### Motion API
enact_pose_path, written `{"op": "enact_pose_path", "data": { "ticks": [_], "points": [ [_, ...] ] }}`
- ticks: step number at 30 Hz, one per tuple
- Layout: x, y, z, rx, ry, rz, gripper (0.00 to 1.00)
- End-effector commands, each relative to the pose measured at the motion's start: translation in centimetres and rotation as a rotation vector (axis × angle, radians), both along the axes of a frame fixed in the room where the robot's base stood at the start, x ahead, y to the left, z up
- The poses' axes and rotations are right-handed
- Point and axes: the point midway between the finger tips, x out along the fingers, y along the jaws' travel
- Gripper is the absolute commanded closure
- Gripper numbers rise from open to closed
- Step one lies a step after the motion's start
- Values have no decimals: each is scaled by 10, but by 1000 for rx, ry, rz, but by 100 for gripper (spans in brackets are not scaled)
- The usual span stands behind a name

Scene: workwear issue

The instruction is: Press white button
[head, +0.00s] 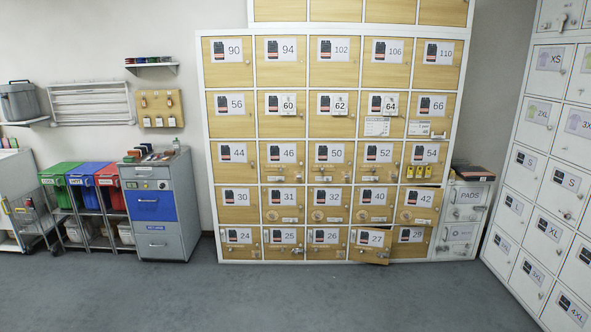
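No white button can be made out for certain at this size. A grey cabinet (182,222) with a blue front panel (150,206) stands left of the wooden lockers. Its upper front has a small control strip (147,184) with tiny light and dark spots; I cannot tell whether one is a white button. My gripper is not in view.
Wooden lockers (225,157) fill the middle; the door marked 27 (370,246) hangs ajar low down. Green, blue and red bins (85,174) stand left of the cabinet. White lockers (543,215) line the right. The grey floor (270,297) in front is clear.

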Motion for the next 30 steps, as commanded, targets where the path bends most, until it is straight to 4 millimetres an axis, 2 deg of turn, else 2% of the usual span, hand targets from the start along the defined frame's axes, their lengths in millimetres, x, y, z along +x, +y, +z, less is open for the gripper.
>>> {"op": "enact_pose_path", "data": {
  "ticks": [1, 3, 4, 30],
  "points": [
    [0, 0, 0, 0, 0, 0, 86],
    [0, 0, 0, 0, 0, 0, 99],
    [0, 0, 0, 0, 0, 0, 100],
    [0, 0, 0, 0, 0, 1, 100]
  ]
}}
